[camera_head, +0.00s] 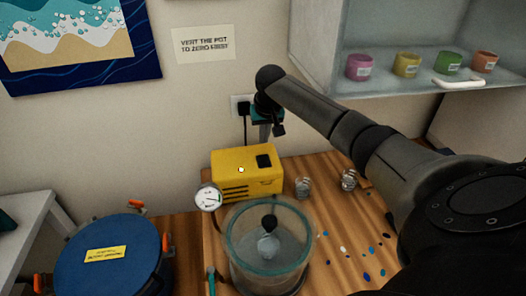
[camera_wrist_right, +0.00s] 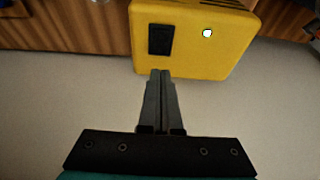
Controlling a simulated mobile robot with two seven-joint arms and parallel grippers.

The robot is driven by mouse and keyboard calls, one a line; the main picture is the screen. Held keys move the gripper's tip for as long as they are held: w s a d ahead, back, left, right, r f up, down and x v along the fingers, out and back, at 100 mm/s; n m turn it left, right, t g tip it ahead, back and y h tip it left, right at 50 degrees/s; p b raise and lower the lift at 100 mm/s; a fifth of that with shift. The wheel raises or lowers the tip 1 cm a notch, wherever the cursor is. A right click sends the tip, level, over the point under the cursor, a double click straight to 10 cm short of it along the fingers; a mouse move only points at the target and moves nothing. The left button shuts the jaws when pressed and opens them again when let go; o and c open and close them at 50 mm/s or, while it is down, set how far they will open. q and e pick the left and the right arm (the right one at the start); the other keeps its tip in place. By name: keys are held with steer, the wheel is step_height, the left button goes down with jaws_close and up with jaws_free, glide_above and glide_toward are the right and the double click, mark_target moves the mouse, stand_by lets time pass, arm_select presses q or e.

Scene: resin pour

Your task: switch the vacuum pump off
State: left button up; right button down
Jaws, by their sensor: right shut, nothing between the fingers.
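The vacuum pump (camera_head: 232,163) is a yellow box on the wooden bench against the wall. Its top carries a black rectangular switch (camera_head: 264,161) and a small round pale spot (camera_head: 241,170). Which way the switch is set is too small to tell. My right gripper (camera_head: 265,138) points down above the pump's back edge, near the switch. In the right wrist view the shut, empty fingertips (camera_wrist_right: 161,74) lie just at the edge of the yellow pump (camera_wrist_right: 190,58), short of the black switch (camera_wrist_right: 160,40). My left gripper is not in view.
A gauge (camera_head: 208,198) and a clear glass pot (camera_head: 268,245) stand in front of the pump. A blue-lidded pot (camera_head: 108,258) is at left. A shelf (camera_head: 410,65) holds colored jars. A plug (camera_head: 243,108) is in the wall.

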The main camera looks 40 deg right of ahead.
mark_target(262, 156)
steer(key=x, duration=0.7)
steer(key=shift+s+a+f, duration=0.15)
steer(key=shift+s+a, duration=0.05)
steer(key=shift+s, duration=0.15)
steer(key=shift+f, duration=0.15)
steer(key=shift+w+d+f, duration=0.1)
steer(key=shift+w, duration=0.05)
steer(key=shift+s+a+p, duration=0.45)
steer(key=shift+s+p, duration=0.4)
steer(key=shift+p, duration=0.65)
